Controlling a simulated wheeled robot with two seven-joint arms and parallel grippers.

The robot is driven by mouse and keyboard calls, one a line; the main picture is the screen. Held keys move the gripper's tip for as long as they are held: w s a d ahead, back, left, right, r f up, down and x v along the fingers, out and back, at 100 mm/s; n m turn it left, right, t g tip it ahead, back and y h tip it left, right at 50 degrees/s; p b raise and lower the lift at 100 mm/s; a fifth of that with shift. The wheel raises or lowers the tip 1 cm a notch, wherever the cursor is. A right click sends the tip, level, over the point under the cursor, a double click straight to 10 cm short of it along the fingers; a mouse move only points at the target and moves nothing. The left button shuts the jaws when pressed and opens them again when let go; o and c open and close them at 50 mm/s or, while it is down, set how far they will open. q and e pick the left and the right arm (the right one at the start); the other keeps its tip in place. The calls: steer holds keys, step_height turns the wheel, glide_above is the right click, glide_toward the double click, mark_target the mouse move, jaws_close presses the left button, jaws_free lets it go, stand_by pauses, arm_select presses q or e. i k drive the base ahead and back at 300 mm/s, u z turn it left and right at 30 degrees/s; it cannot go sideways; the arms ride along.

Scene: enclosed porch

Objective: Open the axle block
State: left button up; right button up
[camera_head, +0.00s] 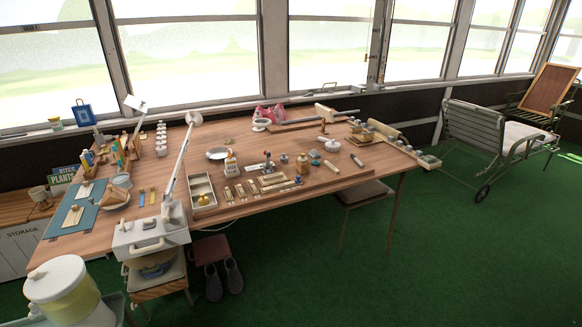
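A long wooden table (150,185) stands under the windows and carries many small items. I cannot tell for sure which one is the axle block. Several small pale wooden blocks (240,191) lie in a row near the table's front middle. A larger light-coloured piece (273,180) lies beside them. More pale block-like parts (383,128) sit near the table's right end. At this distance I cannot see whether any of them is open or shut. Neither of my grippers is in view.
A white box with a handle (150,232) stands at the table's front edge, with a pale lamp arm beside it. A stool (362,193) stands partly under the table. A lidded jar (66,290) is at lower left. Green floor (450,250) is clear at right.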

mark_target(303, 169)
steer(key=u, duration=0.55)
steer(key=i, duration=1.5)
steer(key=z, duration=0.85)
